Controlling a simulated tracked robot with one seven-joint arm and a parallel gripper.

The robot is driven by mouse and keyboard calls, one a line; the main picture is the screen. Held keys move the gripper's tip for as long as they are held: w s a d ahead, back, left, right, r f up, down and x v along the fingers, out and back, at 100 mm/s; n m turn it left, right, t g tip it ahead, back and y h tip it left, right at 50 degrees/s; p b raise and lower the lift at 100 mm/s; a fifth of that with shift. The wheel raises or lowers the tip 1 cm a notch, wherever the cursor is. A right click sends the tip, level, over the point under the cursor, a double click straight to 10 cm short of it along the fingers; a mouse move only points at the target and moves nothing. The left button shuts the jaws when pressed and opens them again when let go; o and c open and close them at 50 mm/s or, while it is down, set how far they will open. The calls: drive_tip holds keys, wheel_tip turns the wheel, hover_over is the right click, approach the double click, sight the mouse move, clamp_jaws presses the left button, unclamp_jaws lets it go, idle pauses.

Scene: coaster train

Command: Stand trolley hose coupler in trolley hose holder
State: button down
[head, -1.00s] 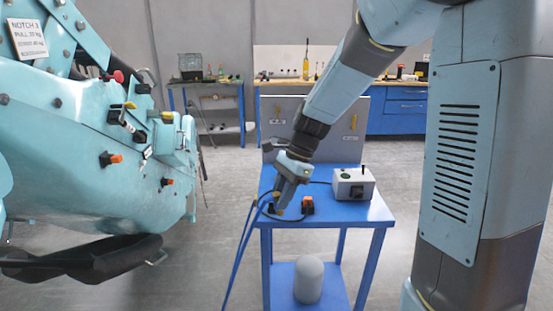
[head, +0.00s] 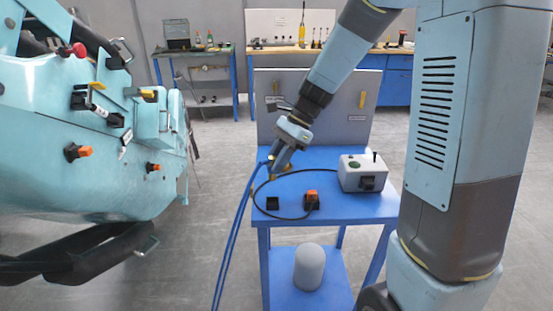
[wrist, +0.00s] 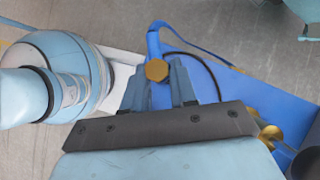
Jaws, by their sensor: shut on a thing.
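The trolley hose coupler (wrist: 156,70) has a brass hexagonal end and a blue elbow, and a blue hose runs from it. My gripper (wrist: 158,88) is shut on it; in the head view my gripper (head: 275,172) is over the back left part of the blue trolley top (head: 335,208). The blue hose (head: 235,235) hangs down past the trolley's left side. I cannot tell for sure which part is the holder. Brass parts (wrist: 270,133) show right of my gripper in the wrist view. A black square block (head: 272,203) sits empty near the trolley's front left.
An orange plug (head: 311,197) with a black cable stands on the trolley, left of a grey box (head: 362,172). A grey panel (head: 330,110) rises behind. A rounded grey object (head: 309,267) is on the lower shelf. The teal coaster car (head: 80,140) is at left.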

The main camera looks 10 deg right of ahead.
drive_tip(key=shift+s+f, duration=0.1)
drive_tip(key=shift+f, duration=2.8)
drive_tip(key=shift+f, duration=1.55)
idle(0.6)
drive_tip(key=c, duration=0.8)
unclamp_jaws()
drive_tip(key=shift+r, duration=0.1)
drive_tip(key=v, duration=1.3)
drive_tip(key=shift+d+r, duration=0.15)
drive_tip(key=shift+r, duration=0.05)
